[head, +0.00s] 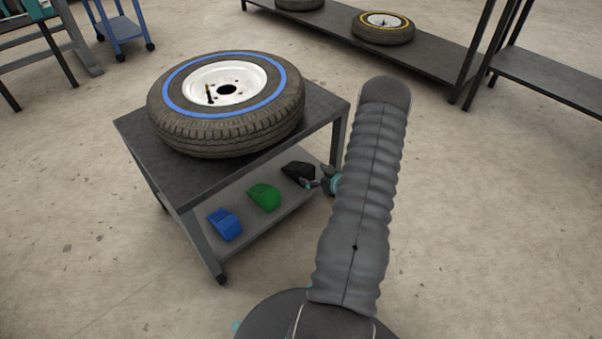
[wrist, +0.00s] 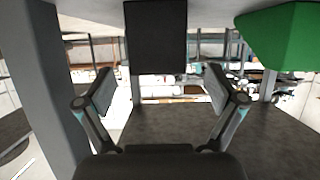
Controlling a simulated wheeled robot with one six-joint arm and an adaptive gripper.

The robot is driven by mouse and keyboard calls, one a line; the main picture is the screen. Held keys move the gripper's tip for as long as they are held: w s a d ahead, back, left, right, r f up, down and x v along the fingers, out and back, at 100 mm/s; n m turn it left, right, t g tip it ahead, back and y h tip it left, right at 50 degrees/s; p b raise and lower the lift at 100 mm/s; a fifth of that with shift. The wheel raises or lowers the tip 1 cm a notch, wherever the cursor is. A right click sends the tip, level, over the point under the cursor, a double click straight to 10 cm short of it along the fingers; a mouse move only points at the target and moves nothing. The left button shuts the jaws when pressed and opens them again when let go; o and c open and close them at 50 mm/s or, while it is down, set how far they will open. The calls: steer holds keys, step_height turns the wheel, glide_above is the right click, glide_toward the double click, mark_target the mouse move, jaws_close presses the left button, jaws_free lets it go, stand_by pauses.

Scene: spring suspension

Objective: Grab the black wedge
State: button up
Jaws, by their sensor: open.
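The black wedge (head: 299,170) lies on the lower shelf of a small cart, at the right end of a row of wedges in the head view. My gripper (head: 318,183) is at the shelf's right side, close beside the wedge; my arm hides part of it. In the wrist view, which looks upside down, the black wedge (wrist: 157,37) is at the top centre. My gripper's two fingers (wrist: 160,85) are spread apart with nothing held. The wedge lines up with the gap between them. I cannot tell whether the fingertips reach past its near face.
A green wedge (head: 264,196) and a blue wedge (head: 225,224) lie on the same shelf. The cart's top (head: 150,135) is close above and carries a blue-striped tyre (head: 227,110). A cart leg (wrist: 45,90) stands left in the wrist view.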

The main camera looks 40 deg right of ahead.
mark_target(301, 168)
steer(key=shift+b+x, duration=0.3)
steer(key=shift+x, duration=3.25)
steer(key=shift+d+r, duration=0.15)
steer(key=shift+r, duration=0.05)
steer(key=c, duration=1.5)
